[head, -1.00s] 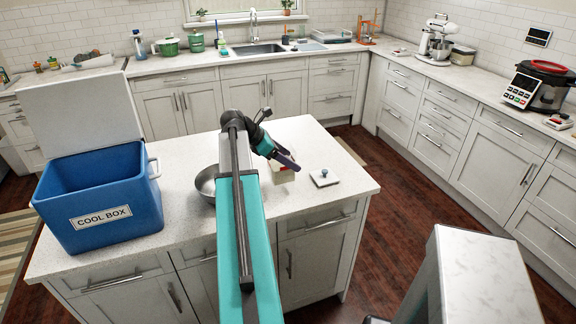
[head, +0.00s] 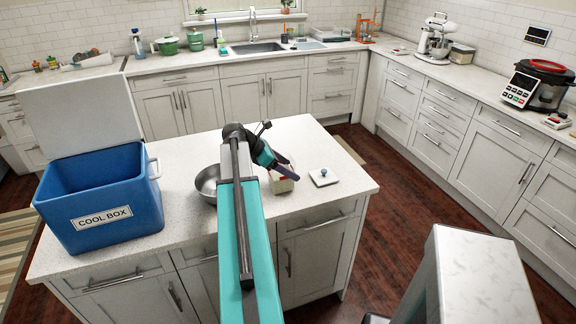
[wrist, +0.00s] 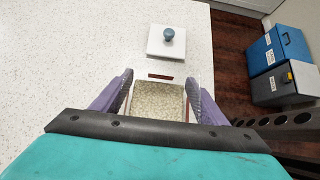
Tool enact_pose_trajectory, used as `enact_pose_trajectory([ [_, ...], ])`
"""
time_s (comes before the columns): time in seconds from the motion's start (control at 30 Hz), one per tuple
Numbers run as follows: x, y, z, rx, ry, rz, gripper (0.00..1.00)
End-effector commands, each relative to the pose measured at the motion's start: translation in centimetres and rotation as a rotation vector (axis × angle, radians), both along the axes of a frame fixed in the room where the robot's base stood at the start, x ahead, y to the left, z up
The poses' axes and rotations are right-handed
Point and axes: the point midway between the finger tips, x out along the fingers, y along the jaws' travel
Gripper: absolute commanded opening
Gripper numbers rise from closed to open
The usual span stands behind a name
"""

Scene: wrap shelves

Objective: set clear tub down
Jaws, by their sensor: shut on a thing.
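The clear tub (wrist: 158,101), with pale grainy contents, sits between the two fingers of my gripper (wrist: 160,95) in the wrist view. My gripper is shut on it. In the head view the tub (head: 284,184) is partly hidden by my gripper (head: 288,172), low over the right part of the island top. I cannot tell whether its base touches the top. A white square lid with a blue knob (head: 324,177) lies on the island to the right of the tub; it also shows just beyond the tub in the wrist view (wrist: 166,44).
A blue cool box (head: 105,200) with its lid open stands on the island's left side. A metal bowl (head: 207,184) is left of the tub, partly behind my arm. The island top (head: 310,150) is clear behind the lid.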

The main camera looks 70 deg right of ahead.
Motion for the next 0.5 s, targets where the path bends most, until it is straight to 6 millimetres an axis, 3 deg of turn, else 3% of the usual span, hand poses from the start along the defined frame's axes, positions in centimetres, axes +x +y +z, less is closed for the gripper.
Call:
enact_pose_trajectory([
  [0.43,0.05,-0.01,-0.21,-0.001,0.002,0.001,0.27],
  [0.47,0.07,0.02,-0.3,0.0,0.0,0.001,0.7],
  [0.5,0.08,0.01,-0.3,0.0,0.0,0.001,0.77],
])
